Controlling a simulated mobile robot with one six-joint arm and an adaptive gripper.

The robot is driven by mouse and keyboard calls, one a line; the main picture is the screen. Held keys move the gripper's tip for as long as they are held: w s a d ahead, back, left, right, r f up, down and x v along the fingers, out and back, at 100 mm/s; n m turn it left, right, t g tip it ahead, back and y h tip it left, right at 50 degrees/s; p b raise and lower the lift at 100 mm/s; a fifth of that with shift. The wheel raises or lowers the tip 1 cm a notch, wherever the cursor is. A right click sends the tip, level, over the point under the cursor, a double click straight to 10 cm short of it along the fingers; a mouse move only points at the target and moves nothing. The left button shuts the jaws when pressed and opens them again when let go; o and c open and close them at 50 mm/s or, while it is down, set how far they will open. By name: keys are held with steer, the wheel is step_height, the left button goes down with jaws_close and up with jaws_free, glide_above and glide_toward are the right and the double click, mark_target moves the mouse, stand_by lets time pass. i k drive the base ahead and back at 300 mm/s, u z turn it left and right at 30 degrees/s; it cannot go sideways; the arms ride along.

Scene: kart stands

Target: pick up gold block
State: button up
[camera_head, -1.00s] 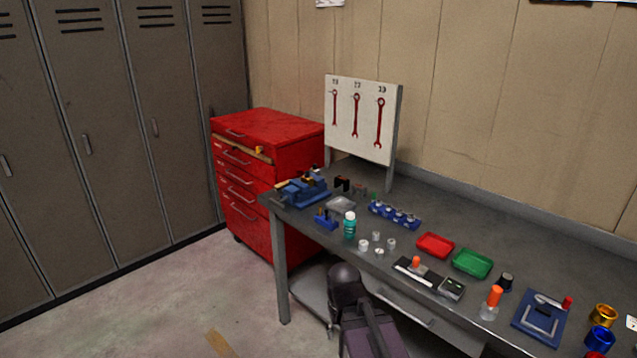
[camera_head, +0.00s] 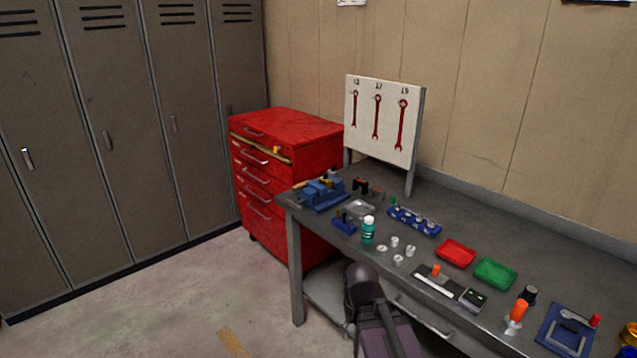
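No thing is clearly a gold block at this size. A small yellow piece (camera_head: 277,150) sits at the partly open top drawer of the red cabinet (camera_head: 287,128). A small gold-coloured bit (camera_head: 328,182) shows at the blue vise (camera_head: 322,194) on the bench's left end; its shape is too small to tell. A gold, cup-like thing (camera_head: 630,335) is cut by the right edge. My dark arm shows at the bottom centre, in front of the bench. My gripper's fingers are not visible.
The grey bench (camera_head: 470,220) holds a teal bottle (camera_head: 368,232), a red tray (camera_head: 455,253), a green tray (camera_head: 495,273), a blue holder (camera_head: 414,220) and several small parts. A wrench board (camera_head: 382,145) stands at the back. Open floor (camera_head: 170,310) lies left, before the lockers (camera_head: 150,120).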

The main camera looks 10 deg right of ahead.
mark_target(328, 183)
steer(key=i, duration=0.9)
steer(key=z, duration=0.05)
